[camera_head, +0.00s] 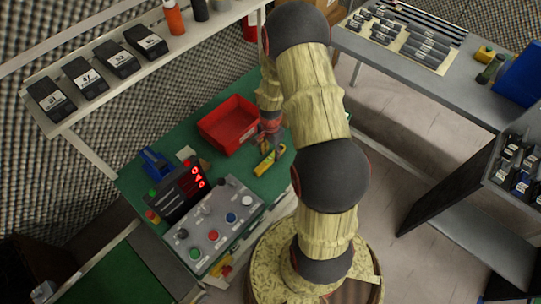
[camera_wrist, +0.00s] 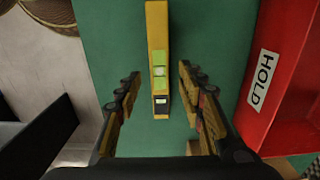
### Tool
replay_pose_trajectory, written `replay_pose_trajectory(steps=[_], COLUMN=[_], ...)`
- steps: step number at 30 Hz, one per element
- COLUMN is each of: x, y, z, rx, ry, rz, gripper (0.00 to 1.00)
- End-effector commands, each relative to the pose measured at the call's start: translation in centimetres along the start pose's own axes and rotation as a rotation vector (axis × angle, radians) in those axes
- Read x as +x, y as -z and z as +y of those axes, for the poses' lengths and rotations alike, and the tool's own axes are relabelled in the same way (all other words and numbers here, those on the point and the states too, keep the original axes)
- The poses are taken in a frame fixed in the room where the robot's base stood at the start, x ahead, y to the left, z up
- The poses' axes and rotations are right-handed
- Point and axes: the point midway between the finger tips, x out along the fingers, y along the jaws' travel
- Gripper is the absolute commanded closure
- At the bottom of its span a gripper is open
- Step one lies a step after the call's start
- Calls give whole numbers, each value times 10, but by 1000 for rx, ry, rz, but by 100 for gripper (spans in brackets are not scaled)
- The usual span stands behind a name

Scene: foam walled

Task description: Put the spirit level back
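The spirit level (camera_head: 268,160) is a short yellow bar lying on the green bench near its right edge, just in front of the red bin. In the wrist view the spirit level (camera_wrist: 157,50) lies lengthwise, with a green vial window and a small pale label near its close end. My gripper (camera_wrist: 158,92) is open, with its fingers on either side of the close end of the level and clear gaps on both sides. In the head view my gripper (camera_head: 270,138) is over the bench beside the level. No contact shows.
The red bin (camera_head: 229,124), marked HOLD in the wrist view (camera_wrist: 262,78), stands close to my gripper. A control box (camera_head: 213,226) with buttons and a red display is in front. A shelf with black boxes (camera_head: 85,78) runs behind. A grey table (camera_head: 440,75) with a foam tool tray (camera_head: 402,40) is at the right.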

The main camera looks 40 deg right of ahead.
Motion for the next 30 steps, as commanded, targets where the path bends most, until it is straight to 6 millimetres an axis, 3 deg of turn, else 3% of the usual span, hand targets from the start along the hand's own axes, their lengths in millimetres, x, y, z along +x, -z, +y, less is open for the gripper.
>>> replay_pose_trajectory(steps=[1,6,16,19,24,30], x=[-16,-48,-82,-105,-184,-282], y=[0,0,-2,-7,-36,-87], z=[0,0,-1,-9,-25,-22], rx=[0,0,-11,-63,-262,-545], ry=[2,2,3,22,80,152], rz=[2,1,2,16,63,130], gripper=[61,61,61,61,61,61])
